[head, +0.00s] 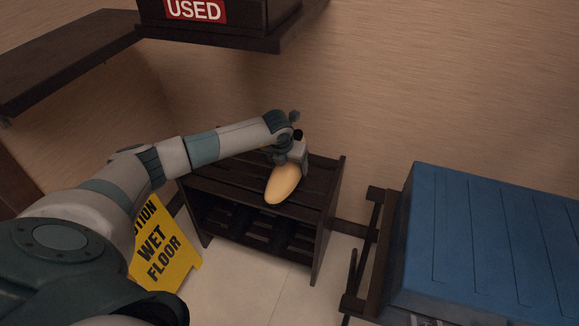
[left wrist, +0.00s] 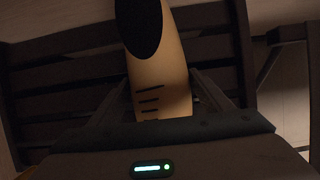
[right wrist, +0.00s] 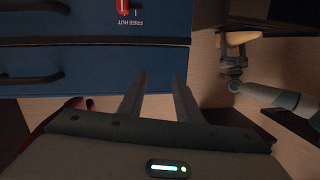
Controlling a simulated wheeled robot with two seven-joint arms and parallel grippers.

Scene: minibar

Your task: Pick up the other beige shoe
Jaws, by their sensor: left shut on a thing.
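One beige shoe (head: 283,184) with a dark opening is at the top of the dark slatted shoe rack (head: 322,183). My left gripper (head: 291,163) is shut on this shoe from above. In the left wrist view the shoe (left wrist: 160,85) stands between the two fingers, its dark opening toward the top of the picture. The shoe also shows in the right wrist view (right wrist: 240,38). I cannot tell whether it touches the slats. My right gripper (right wrist: 160,95) is open and empty, seen only in its own wrist view. No second beige shoe is visible.
A yellow wet floor sign (head: 165,250) stands left of the rack. A large blue container (head: 490,245) stands on the right, beside a dark wooden frame (head: 366,250). A dark shelf (head: 215,30) with a red "USED" label hangs above. Pale floor (head: 265,285) is open in front of the rack.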

